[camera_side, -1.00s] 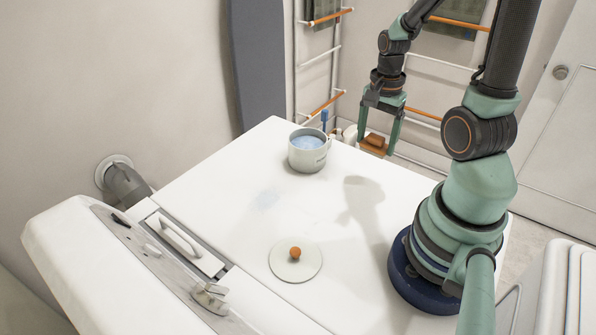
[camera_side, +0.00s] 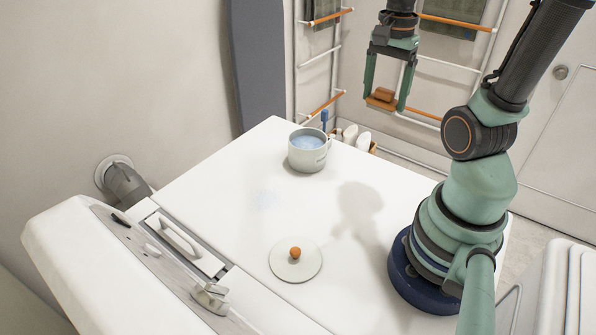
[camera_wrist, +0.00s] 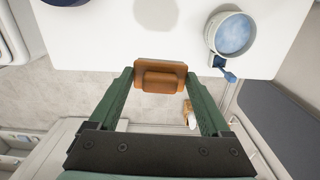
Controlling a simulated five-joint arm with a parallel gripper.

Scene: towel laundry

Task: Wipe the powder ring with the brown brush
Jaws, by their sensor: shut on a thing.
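The brown brush (camera_side: 381,98) is a small block with a raised grip. My gripper (camera_side: 387,101) is shut on it and holds it in the air, above and beyond the far right edge of the white top. In the wrist view the brush (camera_wrist: 160,77) sits level between the two green fingers. A very faint bluish patch (camera_side: 267,199) lies on the white top, left of its middle and well apart from the brush. I cannot make out a clear ring shape in it.
A grey-white mug (camera_side: 307,158) with pale blue contents stands near the back corner, a blue-handled tool (camera_side: 325,117) beyond it. A round white lid (camera_side: 287,268) with an orange knob lies at the front. The white top (camera_side: 215,200) is otherwise clear. A towel rack (camera_side: 333,60) stands behind.

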